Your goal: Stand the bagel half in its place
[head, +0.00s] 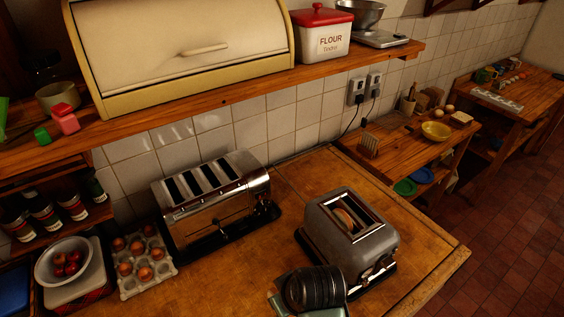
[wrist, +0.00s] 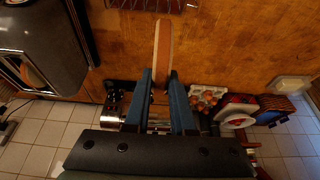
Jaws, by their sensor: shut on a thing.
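The bagel half (wrist: 163,45) shows edge-on in the wrist view as a thin tan and brown slab. My gripper (wrist: 160,78) is shut on its near end, with a blue finger on each side. The bagel half points away from the fingers, above the wooden worktop. In the head view the fingers and the held half cannot be made out; only my dark wrist shows at the bottom. The grey two-slot toaster (head: 328,244) has a browned round piece (head: 345,218) in its slot opening. The toaster also shows at the left of the wrist view (wrist: 45,30).
A wire rack (wrist: 150,5) is partly in view at the wrist view's top edge. A long chrome toaster (head: 215,200), an egg tray (head: 158,283) and a bowl (head: 45,272) stand left on the worktop (head: 300,180). A shelf with a bread bin (head: 170,65) overhangs the back.

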